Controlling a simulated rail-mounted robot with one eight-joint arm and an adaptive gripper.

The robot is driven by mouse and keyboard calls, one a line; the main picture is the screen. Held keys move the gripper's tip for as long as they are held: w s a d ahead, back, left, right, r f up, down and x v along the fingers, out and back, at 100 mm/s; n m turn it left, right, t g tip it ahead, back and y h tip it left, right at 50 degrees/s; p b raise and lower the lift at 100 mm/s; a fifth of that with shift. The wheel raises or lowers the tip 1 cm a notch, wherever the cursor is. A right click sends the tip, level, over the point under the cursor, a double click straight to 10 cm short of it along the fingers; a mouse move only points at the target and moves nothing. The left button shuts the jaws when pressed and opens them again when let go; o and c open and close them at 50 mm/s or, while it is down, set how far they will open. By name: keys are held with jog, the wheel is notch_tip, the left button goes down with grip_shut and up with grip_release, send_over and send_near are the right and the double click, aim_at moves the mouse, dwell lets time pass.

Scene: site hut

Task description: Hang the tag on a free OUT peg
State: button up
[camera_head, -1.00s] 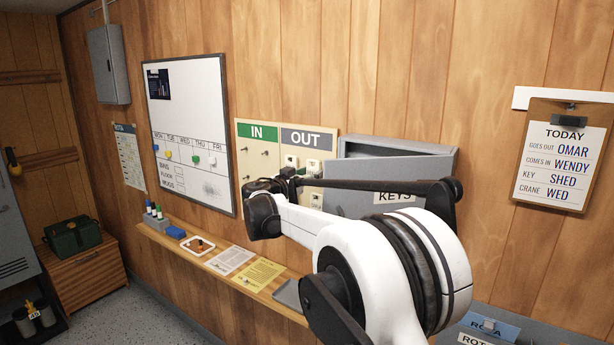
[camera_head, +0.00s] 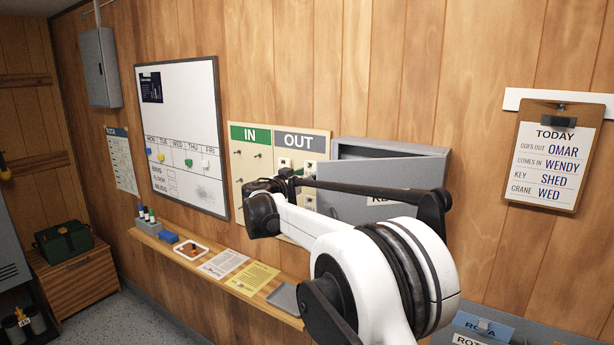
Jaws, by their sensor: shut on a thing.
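The peg board (camera_head: 242,190) hangs on the wall, with a green IN half and a grey OUT half (camera_head: 301,143). Bare pegs show on the IN side; pale tags (camera_head: 308,166) hang on the upper part of the OUT side. My gripper (camera_head: 284,177) is at the far end of my arm, in front of the OUT side's left part. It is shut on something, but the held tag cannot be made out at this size. My arm hides the lower part of the OUT side. I cannot tell whether the gripper touches the board.
A grey key cabinet (camera_head: 385,165) with its door ajar is just right of the board, behind my arm. A ledge (camera_head: 262,292) below carries papers, a tray and pens. A whiteboard (camera_head: 182,125) is at left, a TODAY clipboard (camera_head: 545,165) at right.

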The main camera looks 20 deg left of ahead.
jog(key=shift+s+f+b, duration=0.15)
jog(key=shift+f+b, duration=0.1)
jog(key=shift+b, duration=0.15)
dwell(0.3)
jog(key=o, duration=1.1)
jog(key=shift+c, duration=0.2)
